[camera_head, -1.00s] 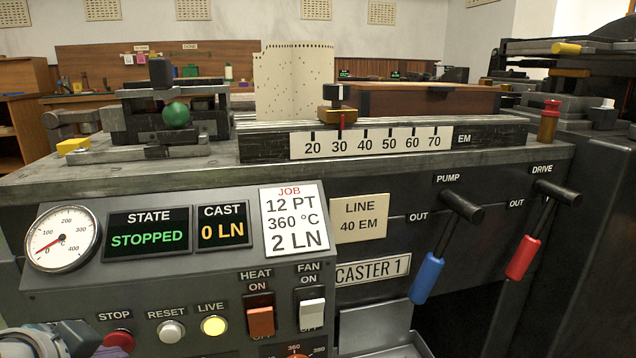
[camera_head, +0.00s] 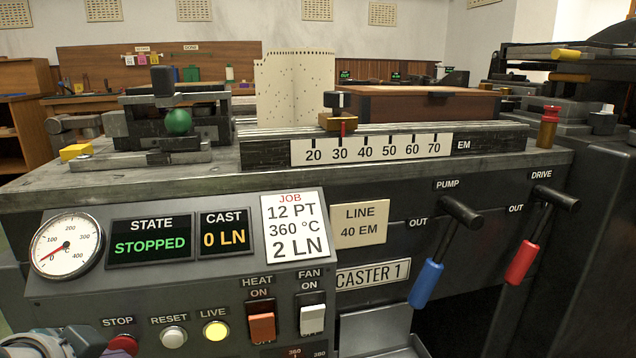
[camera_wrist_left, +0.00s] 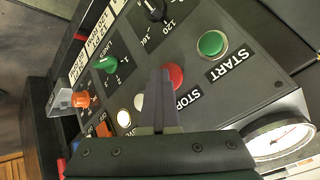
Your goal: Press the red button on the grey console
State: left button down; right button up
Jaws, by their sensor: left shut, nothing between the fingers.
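The red button (camera_head: 124,344), labelled STOP, is at the lower left of the grey console (camera_head: 160,290), near the bottom edge of the head view. My left gripper (camera_wrist_left: 161,74) is shut and empty. In the left wrist view its fingertips overlap the edge of the red button (camera_wrist_left: 176,77), hiding part of it. I cannot tell if they touch it. In the head view part of my left arm shows at the bottom left corner, just left of the button; its fingertips are not clear there. The state display (camera_head: 150,238) reads STOPPED. My right gripper is not in view.
A grey reset button (camera_head: 173,337) and a lit yellow live button (camera_head: 216,332) sit right of the red one. A green start button (camera_wrist_left: 212,43) is close by in the wrist view. Heat (camera_head: 262,325) and fan (camera_head: 312,318) switches stand farther right.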

pick_arm(q)
jog(key=shift+r, duration=0.15)
jog(key=shift+s+d+p, duration=0.2)
jog(key=shift+s+p, duration=0.5)
jog(key=shift+s, duration=0.25)
jog(key=shift+s+d+p, duration=0.25)
jog(key=shift+s+p, duration=0.4)
jog(key=shift+s, duration=0.3)
jog(key=shift+s+d+p, duration=0.2)
jog(key=shift+s+p, duration=0.5)
jog(key=shift+s, duration=0.25)
